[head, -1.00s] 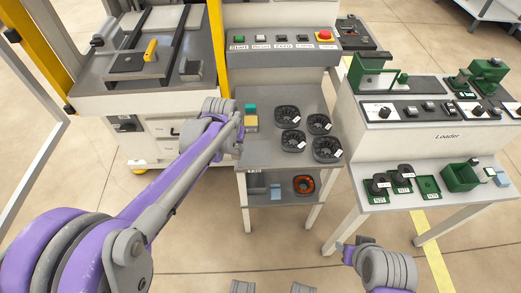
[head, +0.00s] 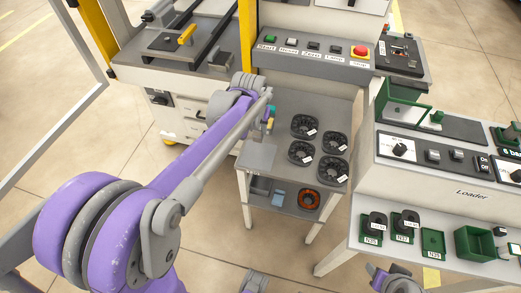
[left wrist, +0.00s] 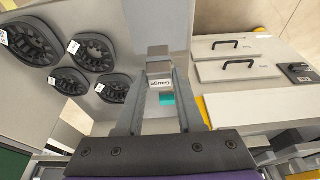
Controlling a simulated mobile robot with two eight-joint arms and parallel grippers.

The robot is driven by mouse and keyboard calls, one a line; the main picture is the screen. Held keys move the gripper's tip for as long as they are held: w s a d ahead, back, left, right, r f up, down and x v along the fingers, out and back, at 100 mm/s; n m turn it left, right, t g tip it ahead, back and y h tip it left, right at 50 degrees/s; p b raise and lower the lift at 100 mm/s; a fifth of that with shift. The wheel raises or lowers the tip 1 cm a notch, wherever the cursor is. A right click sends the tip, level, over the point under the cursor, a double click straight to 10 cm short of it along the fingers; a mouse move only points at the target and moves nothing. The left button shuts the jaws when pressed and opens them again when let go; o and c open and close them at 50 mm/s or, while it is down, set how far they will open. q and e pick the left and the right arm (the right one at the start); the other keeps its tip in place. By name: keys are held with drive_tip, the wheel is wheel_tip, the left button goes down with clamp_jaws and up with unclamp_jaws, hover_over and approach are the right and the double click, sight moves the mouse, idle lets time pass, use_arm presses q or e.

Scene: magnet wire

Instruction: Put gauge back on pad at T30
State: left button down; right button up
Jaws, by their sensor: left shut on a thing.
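My left gripper (head: 269,107) is over the back left of the small grey cart's top (head: 291,103). In the left wrist view its two fingers (left wrist: 160,80) are shut on the gauge (left wrist: 160,85), a small block with a white label. A teal part (left wrist: 167,99) shows just below the label, between the fingers. In the head view the teal part (head: 271,112) shows beside the gripper, while the arm hides most of the gauge. A lighter grey square pad (head: 259,157) lies bare at the cart's front left; I cannot read its marking. My right gripper (head: 374,272) is at the bottom right, its jaws unclear.
Several black rings with white tags (head: 304,125) fill the cart's right side. A button panel (head: 313,47) stands behind. The Loader (head: 455,185), with green trays (head: 433,241), is at right.

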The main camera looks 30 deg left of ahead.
sight(257, 141)
use_arm(q)
wheel_tip(257, 141, down, 9)
drive_tip(key=shift+r+b, duration=0.1)
drive_tip(key=shift+b, duration=0.45)
drive_tip(key=shift+f, duration=0.25)
drive_tip(key=c, duration=0.5)
unclamp_jaws()
drive_tip(key=shift+r, duration=0.15)
drive_tip(key=shift+r, duration=0.25)
drive_tip(key=a+p+v, duration=0.1)
drive_tip(key=p+v, duration=0.1)
drive_tip(key=v, duration=0.9)
drive_tip(key=s+d+f+m, duration=0.1)
drive_tip(key=s+d, duration=0.2)
drive_tip(key=s, duration=0.3)
drive_tip(key=s+d+f+t, duration=0.1)
drive_tip(key=s+d+f, duration=0.1)
drive_tip(key=s+d, duration=0.2)
drive_tip(key=s+d+f+m, duration=0.1)
drive_tip(key=s+d, duration=0.2)
drive_tip(key=s, duration=0.6)
drive_tip(key=shift+s+d+f+m+t+h, duration=0.2)
drive_tip(key=shift+s+f+m+t+h, duration=0.1)
drive_tip(key=shift+f+t+h, duration=0.1)
